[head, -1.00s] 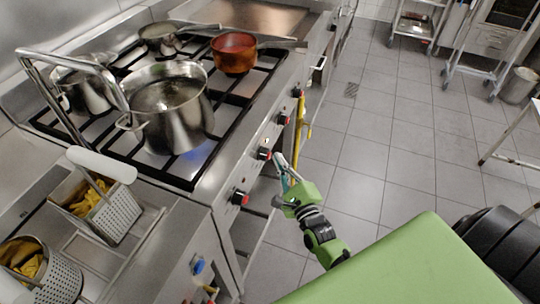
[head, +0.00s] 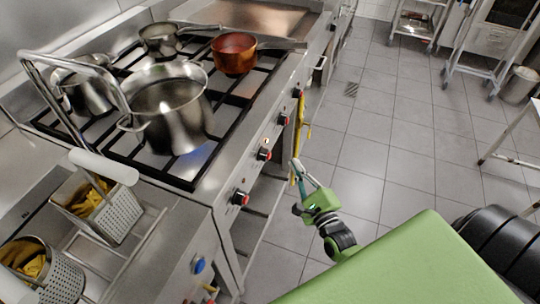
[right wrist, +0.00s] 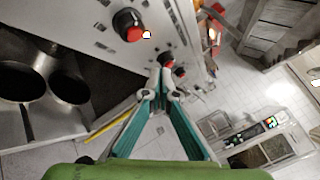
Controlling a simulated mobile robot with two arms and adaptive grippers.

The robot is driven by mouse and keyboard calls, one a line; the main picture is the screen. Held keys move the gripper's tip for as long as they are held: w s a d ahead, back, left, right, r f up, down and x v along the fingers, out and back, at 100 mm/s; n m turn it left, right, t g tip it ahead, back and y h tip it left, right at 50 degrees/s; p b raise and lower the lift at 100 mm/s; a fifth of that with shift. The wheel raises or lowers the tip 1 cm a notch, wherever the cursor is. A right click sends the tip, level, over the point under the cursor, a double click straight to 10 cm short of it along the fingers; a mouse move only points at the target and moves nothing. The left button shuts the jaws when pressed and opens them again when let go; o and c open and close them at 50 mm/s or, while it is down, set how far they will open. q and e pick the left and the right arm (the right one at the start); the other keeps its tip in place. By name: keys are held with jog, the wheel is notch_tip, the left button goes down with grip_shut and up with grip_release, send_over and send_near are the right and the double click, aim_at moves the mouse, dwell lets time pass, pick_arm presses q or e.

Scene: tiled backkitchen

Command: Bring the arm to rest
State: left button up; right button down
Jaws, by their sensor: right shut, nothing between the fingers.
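My right gripper (head: 297,168) is shut and empty. It hangs over the tiled floor just to the right of the stove front (head: 255,150), apart from the red-and-black knobs. In the right wrist view its fingertips (right wrist: 165,75) are together, with a red knob (right wrist: 168,64) in line behind them. My left gripper does not show in any view.
The stove carries a big steel pot (head: 172,112), a copper pan (head: 234,54) and other pots. Fryer baskets (head: 113,218) stand at the left.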

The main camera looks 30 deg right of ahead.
jog(key=shift+s+d, duration=0.15)
jog(key=shift+f, duration=0.1)
dwell(0.3)
jog(key=s+a+f+n+g+y, duration=0.1)
jog(key=s+a+f+n+g, duration=0.3)
jog(key=f, duration=0.6)
jog(key=s+f+n+g, duration=0.2)
jog(key=s+f+n, duration=0.4)
jog(key=f, duration=0.5)
jog(key=s+a+f+n+g+y, duration=0.1)
jog(key=s+a+f+n+g, duration=0.25)
jog(key=f, duration=0.65)
jog(key=s+f+n+g, duration=0.2)
jog(key=s+f+n, duration=0.3)
jog(key=s, duration=0.4)
jog(key=s+a+f+n+g, duration=0.1)
jog(key=s+f+n+g, duration=0.2)
jog(key=s, duration=0.7)
jog(key=s+a+f+n+g, duration=0.1)
jog(key=s+f+n+g, duration=0.2)
jog(key=s+f+n, duration=0.3)
jog(key=s+n, duration=0.2)
jog(key=s, duration=0.1)
jog(key=shift+s+a+f, duration=0.15)
jog(key=shift+s+f, duration=0.05)
jog(key=shift+f, duration=0.2)
